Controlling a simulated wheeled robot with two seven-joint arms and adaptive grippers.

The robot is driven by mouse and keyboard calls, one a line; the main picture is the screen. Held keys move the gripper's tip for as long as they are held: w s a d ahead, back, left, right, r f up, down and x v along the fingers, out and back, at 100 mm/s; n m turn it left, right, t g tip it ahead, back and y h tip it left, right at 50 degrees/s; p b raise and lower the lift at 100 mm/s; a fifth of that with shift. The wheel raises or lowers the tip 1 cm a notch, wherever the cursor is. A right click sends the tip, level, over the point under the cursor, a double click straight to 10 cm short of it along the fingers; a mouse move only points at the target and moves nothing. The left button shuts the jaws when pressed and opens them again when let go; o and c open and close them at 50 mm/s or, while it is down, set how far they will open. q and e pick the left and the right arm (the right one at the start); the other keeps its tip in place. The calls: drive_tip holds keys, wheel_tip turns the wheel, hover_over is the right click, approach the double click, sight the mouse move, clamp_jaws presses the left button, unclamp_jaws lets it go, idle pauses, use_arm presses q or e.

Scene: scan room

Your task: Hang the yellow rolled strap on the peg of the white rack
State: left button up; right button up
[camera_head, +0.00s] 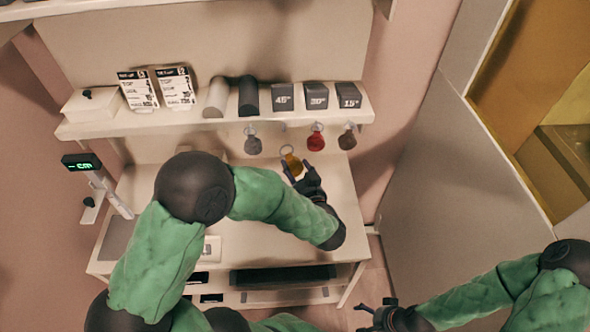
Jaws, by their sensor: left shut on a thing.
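The yellow rolled strap (293,164) has a metal ring at its top. My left gripper (298,174) is shut on the strap and holds it roughly upright, ring up, below the front edge of the white rack (215,123). A small peg (283,127) shows under that edge, between the grey and the red strap. The ring appears a little below this peg and apart from it; the depth between them is hard to tell. My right gripper (377,313) is low at the bottom of the view, away from the rack, its fingers too small to read.
A grey strap (252,141), a red strap (316,138) and a brown strap (347,137) hang from the rack. Dark angle blocks (316,95), cylinders (216,97) and cards (139,90) stand on its shelf. A display post (108,189) stands at left.

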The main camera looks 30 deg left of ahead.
use_arm(q)
drive_tip(key=w+a+f+b, duration=0.2)
drive_tip(key=w+a, duration=0.3)
drive_tip(key=w, duration=0.3)
drive_tip(key=shift+w+a, duration=0.15)
drive_tip(key=shift+w, duration=0.25)
idle(1.5)
idle(0.7)
drive_tip(key=o, duration=1.2)
drive_tip(key=shift+s, duration=0.1)
